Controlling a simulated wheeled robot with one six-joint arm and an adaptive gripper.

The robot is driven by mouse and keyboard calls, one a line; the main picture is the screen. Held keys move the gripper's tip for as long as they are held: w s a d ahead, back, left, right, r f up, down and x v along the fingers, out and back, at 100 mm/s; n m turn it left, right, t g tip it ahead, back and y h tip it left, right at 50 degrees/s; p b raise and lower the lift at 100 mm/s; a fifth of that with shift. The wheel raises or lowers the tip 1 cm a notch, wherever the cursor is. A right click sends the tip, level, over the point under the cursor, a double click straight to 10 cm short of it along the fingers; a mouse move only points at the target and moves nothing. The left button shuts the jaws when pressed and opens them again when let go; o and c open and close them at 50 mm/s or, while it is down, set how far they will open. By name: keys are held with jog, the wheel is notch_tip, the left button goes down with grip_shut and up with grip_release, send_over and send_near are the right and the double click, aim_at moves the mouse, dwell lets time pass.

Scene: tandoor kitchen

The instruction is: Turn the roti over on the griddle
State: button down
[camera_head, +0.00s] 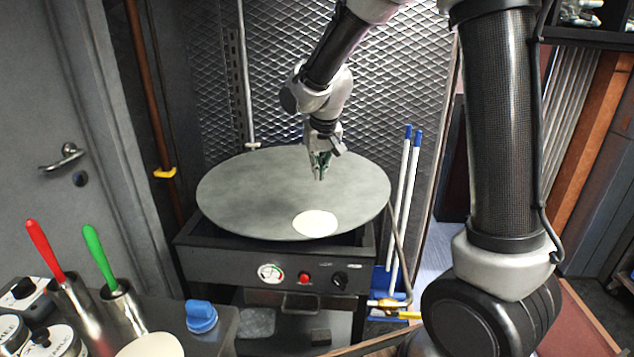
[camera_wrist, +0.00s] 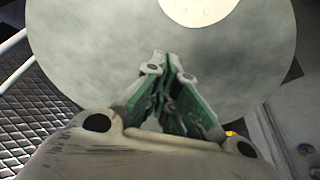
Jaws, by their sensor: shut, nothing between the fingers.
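The roti (camera_head: 315,223) is a pale round disc lying flat on the griddle, near its front edge. It also shows at the top of the wrist view (camera_wrist: 198,8), partly cut off, with a few small spots on it. The griddle (camera_head: 245,195) is a wide round grey plate on a dark stove. My gripper (camera_head: 319,176) points down over the right-back part of the griddle, behind the roti and apart from it. Its green-padded fingers are shut and empty, as the wrist view (camera_wrist: 175,58) also shows.
The stove front (camera_head: 225,262) carries a gauge, a red button and a knob. Red-handled (camera_head: 44,248) and green-handled (camera_head: 100,257) tools stand in metal holders at the lower left. A metal mesh wall (camera_head: 240,80) rises behind the griddle. Blue-tipped white poles (camera_head: 403,195) stand to its right.

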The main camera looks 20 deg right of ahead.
aim_at(318, 205)
jog(key=x, duration=0.3)
jog(key=w+x, duration=0.1)
jog(key=x, duration=0.6)
jog(key=shift+w+d+r, duration=0.15)
jog(key=shift+d, duration=0.2)
jog(key=shift+s, duration=1.15)
jog(key=shift+s+a, duration=0.1)
jog(key=shift+s, duration=0.7)
